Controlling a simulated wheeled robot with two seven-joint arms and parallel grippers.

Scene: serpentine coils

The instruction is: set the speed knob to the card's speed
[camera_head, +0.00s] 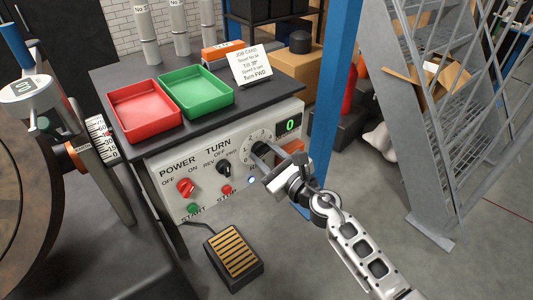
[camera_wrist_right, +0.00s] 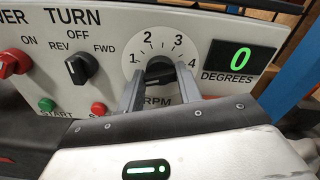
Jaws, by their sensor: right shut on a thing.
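The speed knob (camera_wrist_right: 158,69) is a dark knob at the centre of a pale dial (camera_wrist_right: 140,44) numbered 1 to 4 and marked RPM. My right gripper (camera_wrist_right: 159,84) is shut on the knob, one finger on each side; in the head view the same gripper (camera_head: 264,155) reaches the panel from the lower right. The fingers hide part of the dial, and I cannot tell where the knob points. The white job card (camera_head: 250,66) stands at the back of the bench top. It reads Turn FWD at the bottom; its speed figure is too small to read surely.
Left of the dial are the black turn knob (camera_wrist_right: 82,68), its pointer near OFF, and the red power knob (camera_head: 186,188). A display (camera_wrist_right: 239,59) reads 0 degrees. Red (camera_head: 145,108) and green (camera_head: 197,92) trays sit on top. A foot pedal (camera_head: 233,255) lies below.

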